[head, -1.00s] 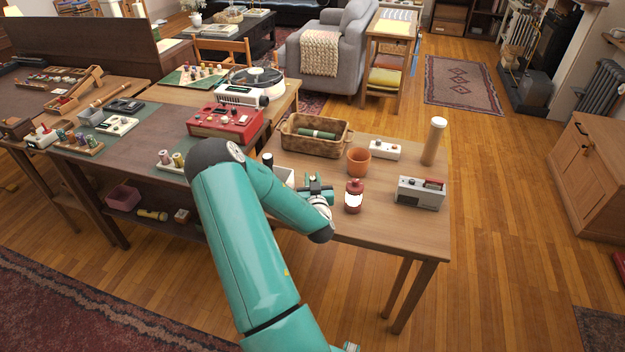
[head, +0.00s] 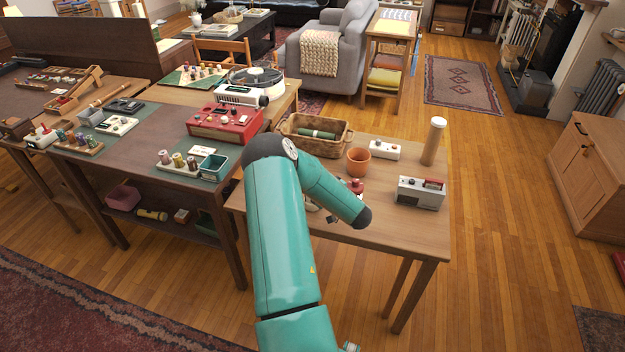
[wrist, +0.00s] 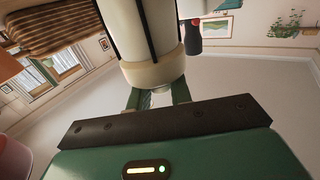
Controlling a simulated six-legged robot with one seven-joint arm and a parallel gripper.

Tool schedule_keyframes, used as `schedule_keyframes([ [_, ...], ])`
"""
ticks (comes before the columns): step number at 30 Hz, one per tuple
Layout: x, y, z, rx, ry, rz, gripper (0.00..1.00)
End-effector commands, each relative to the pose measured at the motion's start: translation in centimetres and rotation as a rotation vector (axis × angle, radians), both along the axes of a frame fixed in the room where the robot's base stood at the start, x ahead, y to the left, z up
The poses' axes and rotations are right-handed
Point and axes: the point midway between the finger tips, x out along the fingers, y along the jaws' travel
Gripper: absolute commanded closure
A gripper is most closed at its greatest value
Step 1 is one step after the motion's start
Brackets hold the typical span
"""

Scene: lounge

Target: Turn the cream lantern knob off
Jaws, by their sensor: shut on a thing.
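The cream lantern fills the top centre of the wrist view, with a pale barrel, dark bars and a cream collar (wrist: 154,72). That view appears upside down. My gripper (wrist: 158,97) has its two green fingers at the collar's end, one on each side of a small pale part, which looks like the lantern's knob. The gripper is shut on it; the knob is mostly hidden and its setting cannot be read. In the head view, my forearm hides the gripper and most of the lantern area. A red lantern's top (head: 356,186) shows just beyond the forearm.
On the wooden table (head: 410,235) stand a terracotta pot (head: 358,162), a grey radio (head: 420,192), a white switch box (head: 385,150), a tall cork-coloured cylinder (head: 433,142) and a wicker basket (head: 316,148). The table's front right is clear.

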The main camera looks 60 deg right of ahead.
Motion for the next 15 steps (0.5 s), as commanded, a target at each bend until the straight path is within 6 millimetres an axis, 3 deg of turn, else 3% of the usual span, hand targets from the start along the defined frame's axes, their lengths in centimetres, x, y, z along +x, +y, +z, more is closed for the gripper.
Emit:
schedule_keyframes([
  [11,0.01,-0.04,0.08,-0.002,-0.001,0.003,1.0],
  [12,0.01,-0.04,0.08,-0.002,-0.001,0.003,0.71],
  [14,0.01,-0.04,0.08,-0.002,-0.001,0.003,0.6],
  [15,0.01,-0.03,0.07,-0.002,-0.001,0.003,0.59],
])
